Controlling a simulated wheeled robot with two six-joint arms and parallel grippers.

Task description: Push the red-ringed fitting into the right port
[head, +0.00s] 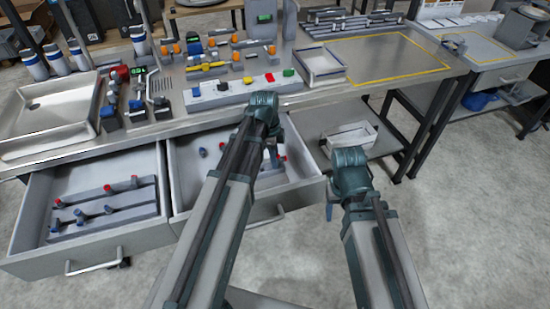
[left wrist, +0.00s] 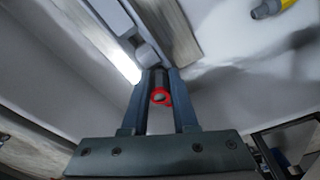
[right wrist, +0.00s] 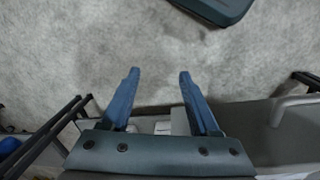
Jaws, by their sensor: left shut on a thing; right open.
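The red-ringed fitting (left wrist: 159,95) is a dark cylinder with a bright red ring, seen in the left wrist view. My left gripper (left wrist: 158,88) is shut on it, one finger on each side. A grey rounded block (left wrist: 147,54) on a long grey rail (left wrist: 170,30) lies just beyond the fitting. I cannot tell whether the fitting touches it, and no port opening is clear. In the head view my left gripper (head: 275,158) reaches down into the right open drawer (head: 187,172), and its arm hides much of the inside. My right gripper (right wrist: 155,85) is open and empty above the floor.
The left open drawer (head: 85,245) holds grey rails with several red-ringed pieces. The bench above carries a metal tray (head: 52,112), a button panel (head: 225,91) and other fittings. A white bin (head: 349,138) sits on the lower shelf. Floor at right is clear.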

